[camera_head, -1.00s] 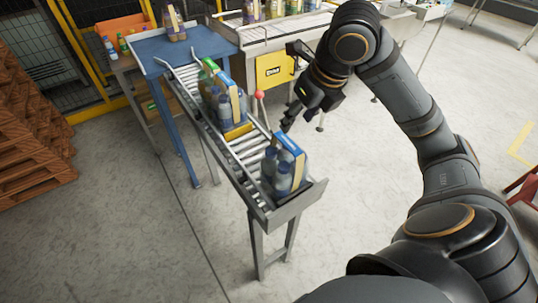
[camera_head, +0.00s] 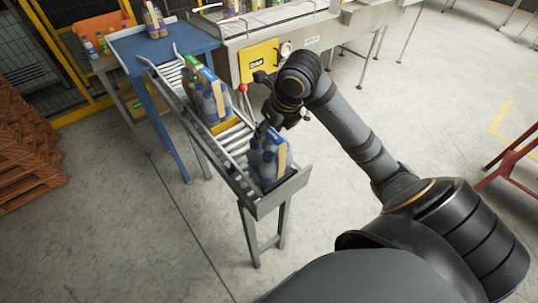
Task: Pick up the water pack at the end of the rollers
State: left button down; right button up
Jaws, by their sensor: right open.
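The water pack (camera_head: 268,163), several clear bluish bottles with a blue and tan carton band, stands upright at the near end of the rollers (camera_head: 235,142), against the end plate. My right gripper (camera_head: 262,128) is at the pack's far upper side, very close to its top. Its jaws are open, with the fingers partly hidden by the dark wrist; I cannot tell whether they touch the pack. My left gripper is out of view.
A second pack (camera_head: 211,98) with a green and blue band stands farther up the rollers, by a yellow block (camera_head: 225,126). A blue table (camera_head: 165,45) and a conveyor machine (camera_head: 258,62) lie beyond. Wooden pallets (camera_head: 22,150) stand at left. The near floor is clear.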

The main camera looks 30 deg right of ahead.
jog(key=shift+w+f, duration=0.35)
jog(key=shift+f, duration=0.25)
jog(key=c, duration=0.7)
grip_shut()
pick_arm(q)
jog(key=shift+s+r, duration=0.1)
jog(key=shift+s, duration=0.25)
pick_arm(e)
jog(key=shift+r, duration=0.1)
